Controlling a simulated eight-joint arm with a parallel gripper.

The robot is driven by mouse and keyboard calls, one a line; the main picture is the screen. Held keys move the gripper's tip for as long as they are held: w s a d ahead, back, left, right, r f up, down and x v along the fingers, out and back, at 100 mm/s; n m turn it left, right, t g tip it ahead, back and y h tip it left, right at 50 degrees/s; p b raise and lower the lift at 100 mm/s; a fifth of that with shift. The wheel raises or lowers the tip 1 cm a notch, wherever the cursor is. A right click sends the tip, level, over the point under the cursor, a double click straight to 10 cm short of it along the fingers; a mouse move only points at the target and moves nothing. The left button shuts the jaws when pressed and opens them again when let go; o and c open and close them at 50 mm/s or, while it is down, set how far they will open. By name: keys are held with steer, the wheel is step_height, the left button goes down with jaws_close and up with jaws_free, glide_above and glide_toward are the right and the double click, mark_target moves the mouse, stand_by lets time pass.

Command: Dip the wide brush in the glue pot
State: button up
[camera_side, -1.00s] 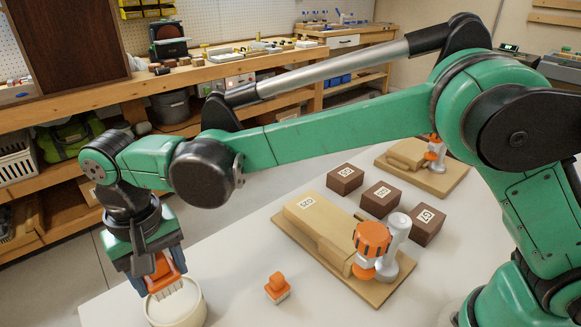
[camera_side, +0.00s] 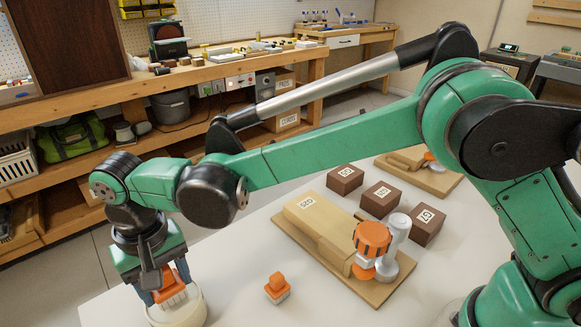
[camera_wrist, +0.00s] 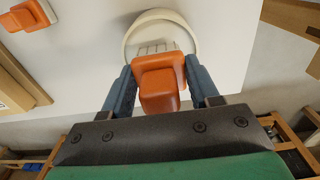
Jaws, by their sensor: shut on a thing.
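My gripper (camera_side: 168,290) is shut on the wide brush (camera_side: 172,284), an orange brush with pale bristles. The blue fingers hold its orange body from both sides, as the wrist view shows for the brush (camera_wrist: 160,85). The brush points down over the round cream glue pot (camera_side: 182,319), its lower part within the pot's rim. In the wrist view the bristles lie inside the curve of the pot rim (camera_wrist: 150,15). How deep the bristles reach and whether they touch glue is hidden.
A smaller orange brush (camera_side: 277,288) stands on the white table right of the pot. A wooden board (camera_side: 392,288) with a tan block and an orange-knobbed fixture lies further right. Brown labelled boxes (camera_side: 382,198) stand behind it. The table between pot and board is otherwise clear.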

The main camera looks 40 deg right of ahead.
steer(key=shift+f, duration=0.65)
stand_by(1.3)
steer(key=shift+r, duration=3.55)
